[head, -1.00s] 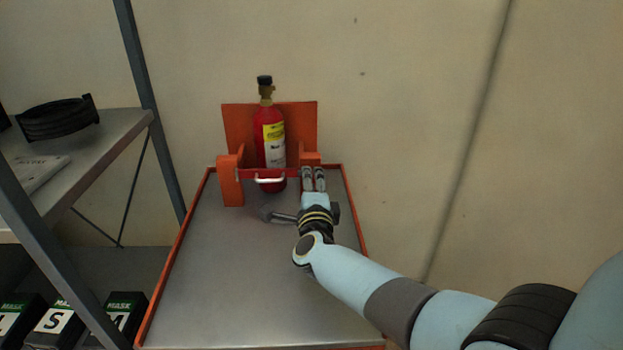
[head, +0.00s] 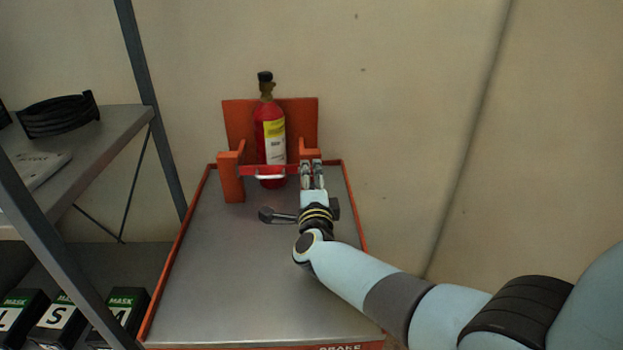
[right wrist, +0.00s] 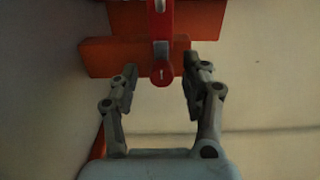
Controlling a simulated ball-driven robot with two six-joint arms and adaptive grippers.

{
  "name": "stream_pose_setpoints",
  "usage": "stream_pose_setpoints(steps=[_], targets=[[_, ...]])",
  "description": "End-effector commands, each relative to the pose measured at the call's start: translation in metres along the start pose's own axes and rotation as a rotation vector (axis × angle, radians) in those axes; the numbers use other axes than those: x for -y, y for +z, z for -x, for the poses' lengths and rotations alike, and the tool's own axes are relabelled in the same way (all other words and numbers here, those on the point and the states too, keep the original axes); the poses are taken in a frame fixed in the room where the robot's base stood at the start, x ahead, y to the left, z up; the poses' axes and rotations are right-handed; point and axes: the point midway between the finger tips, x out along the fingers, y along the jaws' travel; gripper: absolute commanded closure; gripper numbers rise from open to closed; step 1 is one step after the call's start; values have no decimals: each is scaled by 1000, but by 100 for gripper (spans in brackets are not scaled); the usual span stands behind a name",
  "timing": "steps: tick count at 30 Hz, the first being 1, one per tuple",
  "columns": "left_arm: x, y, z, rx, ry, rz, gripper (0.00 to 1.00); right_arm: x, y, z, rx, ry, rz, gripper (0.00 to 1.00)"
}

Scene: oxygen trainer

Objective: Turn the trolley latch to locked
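The trolley (head: 215,270) is a grey-topped tray with an orange rim. At its back a red cylinder (head: 272,135) stands upright between orange blocks. A red latch bar (head: 246,170) with a pale handle (head: 270,177) lies across the front of the cylinder. My right gripper (head: 311,165) is at the bar's right end. In the right wrist view, the latch's rounded red end (right wrist: 162,76) shows beyond and between the fingers of my open right gripper (right wrist: 161,80), with gaps on both sides. My left gripper is not in view.
A metal shelf (head: 95,150) stands at the left, with a black coil (head: 58,117) on it and mask boxes (head: 57,325) below. A dark grey lever-like part (head: 275,215) shows left of my wrist. The trolley's front is bare, with a brake label (head: 341,348).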

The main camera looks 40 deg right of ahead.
Motion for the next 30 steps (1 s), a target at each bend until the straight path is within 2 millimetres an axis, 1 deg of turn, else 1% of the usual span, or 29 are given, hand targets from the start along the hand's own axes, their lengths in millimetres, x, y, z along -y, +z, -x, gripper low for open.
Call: stream_pose_setpoints(steps=[7, 10, 14, 21, 24, 27, 30], targets=[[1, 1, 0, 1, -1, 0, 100, 1, 0, 0, -1, -2, -1, 52], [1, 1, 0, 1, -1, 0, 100, 0, 0, 8, 0, -2, -2, 52], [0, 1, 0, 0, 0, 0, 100, -1, 0, 31, 0, 1, -2, 52], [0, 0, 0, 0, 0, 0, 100, -1, 0, 85, -1, 2, -2, 52], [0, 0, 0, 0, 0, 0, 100, 0, 0, 102, -1, 0, -2, 52], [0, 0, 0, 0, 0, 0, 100, 0, 0, 113, -1, -1, -2, 52], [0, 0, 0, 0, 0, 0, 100, 0, 0, 119, -1, -1, 0, 52]])
